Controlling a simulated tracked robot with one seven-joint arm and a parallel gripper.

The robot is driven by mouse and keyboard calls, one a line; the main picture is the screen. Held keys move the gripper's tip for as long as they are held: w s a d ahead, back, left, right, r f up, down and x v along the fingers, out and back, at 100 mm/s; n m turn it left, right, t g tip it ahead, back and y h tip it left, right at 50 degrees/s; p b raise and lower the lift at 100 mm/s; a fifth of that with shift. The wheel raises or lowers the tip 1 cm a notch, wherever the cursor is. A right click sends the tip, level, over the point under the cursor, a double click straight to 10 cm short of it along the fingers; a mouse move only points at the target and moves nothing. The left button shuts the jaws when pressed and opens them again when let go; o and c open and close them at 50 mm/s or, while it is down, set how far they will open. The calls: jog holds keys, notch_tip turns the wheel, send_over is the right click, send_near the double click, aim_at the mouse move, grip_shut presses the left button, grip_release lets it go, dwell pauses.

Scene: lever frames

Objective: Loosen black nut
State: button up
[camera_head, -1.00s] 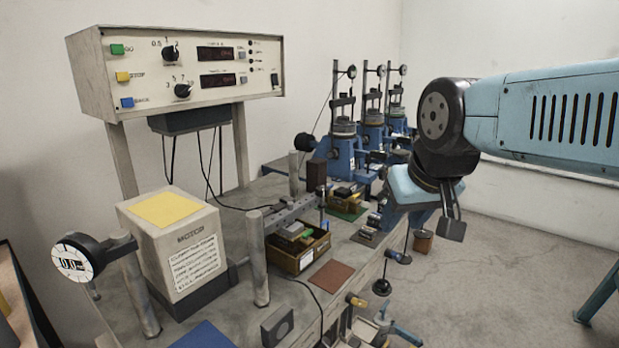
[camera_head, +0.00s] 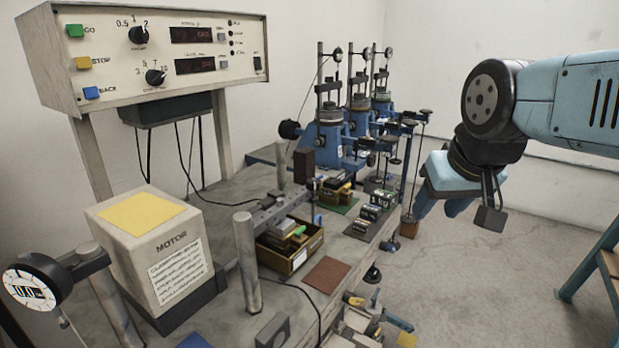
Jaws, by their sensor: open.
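My gripper (camera_head: 441,207) is at the right of the head view, at the end of my light blue arm, with its jaws pointing down. It is open and nothing shows between its jaws. It appears in front of the bare wall and floor, right of the bench. The blue lever frames (camera_head: 328,147) stand in a row at the back of the bench, left of my gripper. A round black knob (camera_head: 289,130) sticks out on the left of the nearest frame. I cannot tell which small dark part is the black nut.
A motor box (camera_head: 150,250) with a yellow top stands on the grey bench at the left, below a control panel (camera_head: 165,52). A wooden tray (camera_head: 287,262) of blocks and a brown pad (camera_head: 326,275) lie mid-bench. Open floor (camera_head: 485,265) is at the right, with a blue stand (camera_head: 592,262) at the edge.

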jog(key=shift+o, duration=0.8)
jog(key=shift+w+a+r, duration=0.1)
jog(key=shift+w+r, duration=0.1)
jog(key=shift+w, duration=0.05)
jog(key=shift+o, duration=0.2)
jog(key=shift+m+g, duration=0.4)
jog(key=shift+g, duration=0.1)
jog(key=w+r, duration=0.2)
jog(key=w, duration=0.1)
jog(key=w+r, duration=0.1)
jog(key=shift+w+a, duration=0.15)
jog(key=shift+a, duration=0.25)
notch_tip(320, 180, up, 3)
jog(key=m+g, duration=0.4)
jog(key=g, duration=0.1)
send_over(313, 182)
notch_tip(313, 182, down, 13)
jog(key=shift+w+r, duration=0.1)
